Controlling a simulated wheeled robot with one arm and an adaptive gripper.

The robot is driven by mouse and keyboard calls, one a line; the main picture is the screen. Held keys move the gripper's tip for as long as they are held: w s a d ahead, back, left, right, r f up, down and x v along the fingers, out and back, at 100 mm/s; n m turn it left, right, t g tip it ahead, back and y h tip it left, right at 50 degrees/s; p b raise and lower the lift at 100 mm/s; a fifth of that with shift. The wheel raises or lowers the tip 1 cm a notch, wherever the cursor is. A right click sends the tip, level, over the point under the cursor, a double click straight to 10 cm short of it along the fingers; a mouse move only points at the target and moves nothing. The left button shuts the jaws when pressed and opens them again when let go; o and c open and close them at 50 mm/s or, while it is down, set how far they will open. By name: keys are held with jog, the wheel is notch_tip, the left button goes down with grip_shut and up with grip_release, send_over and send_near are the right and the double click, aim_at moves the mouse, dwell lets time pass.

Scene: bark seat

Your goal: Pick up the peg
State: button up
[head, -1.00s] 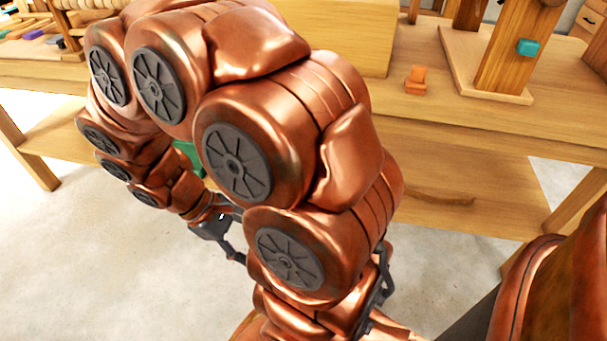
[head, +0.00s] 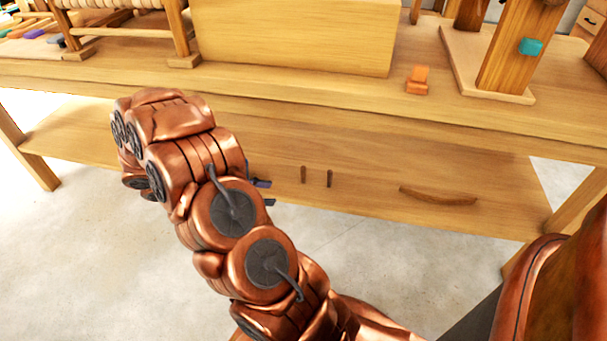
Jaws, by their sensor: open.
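Two short, dark brown pegs lie on the lower shelf of the bench: a left peg (head: 303,174) and a right peg (head: 330,179). I cannot tell which one the task names. My gripper (head: 268,193) shows only as dark fingertips past the right side of my copper arm, to the left of both pegs and apart from them. The fingertips are spread, with nothing seen between them. The rest of the gripper is hidden behind the arm.
A curved wooden piece (head: 437,197) lies farther right on the lower shelf (head: 370,170). The bench top (head: 300,92) overhangs it, carrying a large wooden block (head: 295,35), a small orange piece (head: 417,79) and a wooden stand (head: 490,70). Open floor lies in front.

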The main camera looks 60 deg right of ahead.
aim_at(303, 182)
jog(key=w+d+f+n+h, duration=0.1)
jog(key=d+f+h, duration=0.1)
jog(key=d+f, duration=0.1)
jog(key=w+d+f+n+h, duration=0.1)
jog(key=d+f+n+h, duration=0.1)
jog(key=d, duration=0.3)
jog(key=w+d+f+n+h, duration=0.1)
jog(key=d+f+h, duration=0.1)
jog(key=d+f, duration=0.3)
jog(key=shift+w+d+n+t, duration=0.1)
jog(key=shift+w+n+t, duration=0.2)
jog(key=shift+n+t, duration=0.1)
jog(key=shift+b+x, duration=0.75)
jog(key=shift+x, duration=0.9)
jog(key=shift+w+b+x, duration=0.2)
jog(key=shift+b+x, duration=0.35)
jog(key=shift+x, duration=0.65)
jog(key=shift+w+b+x, duration=0.15)
jog(key=shift+b+x, duration=0.35)
jog(key=shift+x, duration=0.65)
jog(key=shift+d+r, duration=0.1)
jog(key=shift+d, duration=0.1)
jog(key=c, duration=0.9)
